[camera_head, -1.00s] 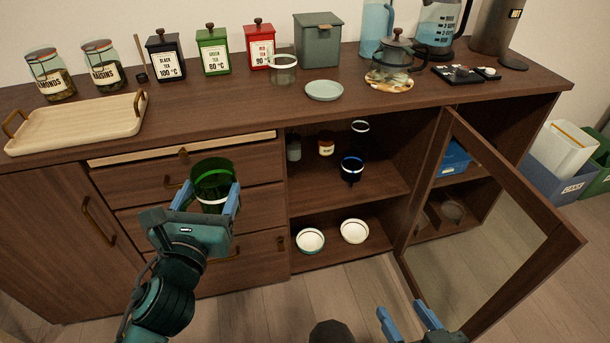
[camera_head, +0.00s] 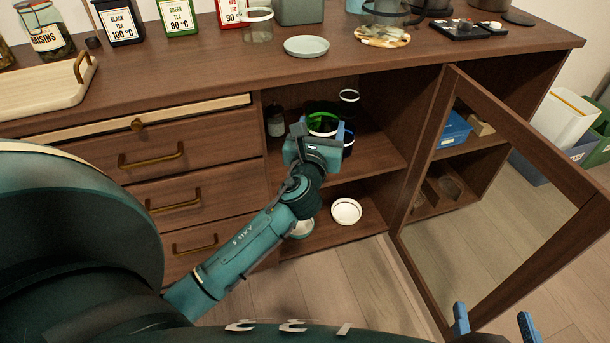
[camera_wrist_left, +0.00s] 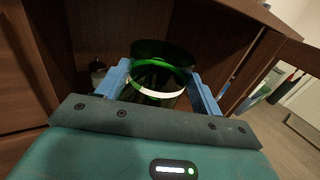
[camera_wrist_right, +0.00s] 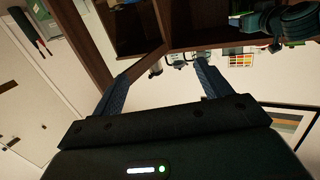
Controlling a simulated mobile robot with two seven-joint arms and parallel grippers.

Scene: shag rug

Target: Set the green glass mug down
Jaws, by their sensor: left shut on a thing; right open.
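The green glass mug (camera_head: 323,118) is inside the upper open shelf of the cabinet, held by my left gripper (camera_head: 322,137). In the left wrist view the mug (camera_wrist_left: 158,82) sits between the blue fingers of my left gripper (camera_wrist_left: 165,90), which are shut on it. Its base is hidden, so I cannot tell whether it touches the shelf board (camera_head: 375,158). My right gripper (camera_head: 493,322) is open and empty at the lower right, outside the cabinet. The right wrist view shows nothing between its fingers (camera_wrist_right: 163,85).
A clear glass (camera_head: 348,103) stands behind the mug, and a jar (camera_head: 275,120) stands left of it. White bowls (camera_head: 346,211) are on the lower shelf. The open glass door (camera_head: 500,190) stands out on the right. A blue bin (camera_head: 453,130) sits in the right compartment.

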